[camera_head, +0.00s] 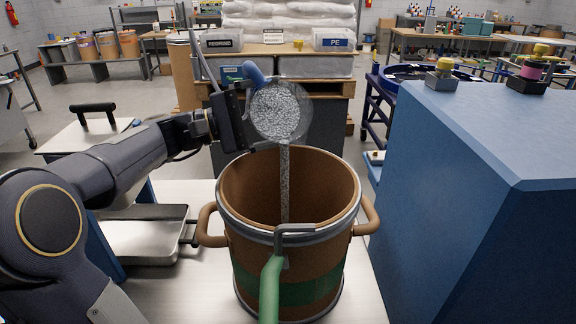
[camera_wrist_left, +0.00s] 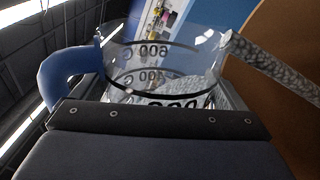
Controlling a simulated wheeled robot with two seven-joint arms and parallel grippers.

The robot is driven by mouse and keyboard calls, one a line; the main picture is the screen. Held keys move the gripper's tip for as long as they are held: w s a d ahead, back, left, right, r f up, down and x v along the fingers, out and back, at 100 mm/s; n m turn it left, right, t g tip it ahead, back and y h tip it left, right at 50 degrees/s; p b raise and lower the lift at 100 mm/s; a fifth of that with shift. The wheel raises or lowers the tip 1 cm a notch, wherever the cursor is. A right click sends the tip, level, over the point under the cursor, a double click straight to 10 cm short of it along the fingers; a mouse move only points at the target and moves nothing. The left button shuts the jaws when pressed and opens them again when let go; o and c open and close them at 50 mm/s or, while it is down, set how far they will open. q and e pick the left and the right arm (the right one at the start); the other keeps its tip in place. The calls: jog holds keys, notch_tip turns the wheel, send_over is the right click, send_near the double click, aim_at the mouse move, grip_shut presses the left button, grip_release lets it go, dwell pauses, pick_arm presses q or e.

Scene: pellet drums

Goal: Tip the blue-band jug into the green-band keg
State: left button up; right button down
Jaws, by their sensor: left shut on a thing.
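The clear jug (camera_head: 281,110) with a blue handle is tilted over the brown keg (camera_head: 290,248), its mouth full of grey-white pellets. A stream of pellets (camera_head: 285,180) falls from its lip into the keg. The keg has a green band (camera_head: 315,289) and stands upright on the pale table. My left gripper (camera_head: 250,118) is shut on the jug from the left, above the keg's rim. In the left wrist view the jug (camera_wrist_left: 165,60) shows measuring marks, its blue handle at left and pellets leaving at right. My right gripper is not in view.
A large blue box (camera_head: 490,130) stands close to the keg's right. A metal tray (camera_head: 145,236) lies left of the keg. A green lever (camera_head: 270,288) is at the keg's front. Behind is a shelf with bins (camera_head: 331,39) and white sacks (camera_head: 290,15).

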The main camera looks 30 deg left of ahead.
pick_arm(q)
jog(key=shift+s+d, duration=0.1)
jog(key=shift+d, duration=0.05)
jog(key=shift+s+r+m+b, duration=0.1)
jog(key=shift+m+b, duration=0.2)
jog(key=shift+b, duration=0.15)
jog(key=shift+s+d, duration=0.15)
jog(key=shift+d, duration=0.1)
jog(key=shift+r+m+b, duration=0.1)
jog(key=shift+m+b, duration=0.2)
jog(key=shift+b, duration=0.05)
jog(key=shift+s, duration=0.1)
jog(key=shift+s+d+r+b, duration=0.1)
jog(key=shift+s+d+b, duration=0.1)
jog(key=shift+b, duration=0.15)
jog(key=shift+s+d+r+m+b, duration=0.1)
jog(key=shift+s+d+m+b, duration=0.1)
jog(key=shift+m+b, duration=0.2)
jog(key=shift+s+d+r+m+g+h+b, duration=0.25)
jog(key=shift+s+r+m+b, duration=0.1)
jog(key=shift+m+b, duration=0.6)
jog(key=shift+s+d+r+m+g+h+b, duration=0.2)
jog(key=shift+r+m+h+b, duration=0.1)
jog(key=shift+m+b, duration=0.65)
